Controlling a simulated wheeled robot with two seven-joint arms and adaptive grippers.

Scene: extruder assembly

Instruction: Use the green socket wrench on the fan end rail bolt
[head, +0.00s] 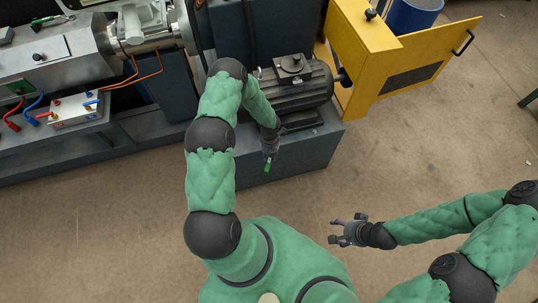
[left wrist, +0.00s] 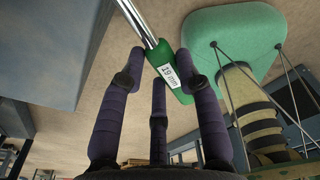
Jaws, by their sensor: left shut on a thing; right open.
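My left gripper (head: 269,152) is shut on the green socket wrench (head: 267,166) and holds it in front of the grey motor base. In the left wrist view the fingers (left wrist: 162,80) close around the wrench's green handle (left wrist: 176,80), which bears a "19 mm" label. Its shiny metal shaft (left wrist: 138,22) runs up and left out of the picture, so the socket end is hidden. The dark motor (head: 300,88) sits beyond the left arm. The fan end rail bolt cannot be made out. My right gripper (head: 340,231) is open and empty over the floor.
The grey base block (head: 300,155) carries the motor. A yellow cabinet (head: 400,50) stands to its right, with a blue drum (head: 412,14) behind. The extruder bench (head: 60,152) with a cable box (head: 77,110) is at left.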

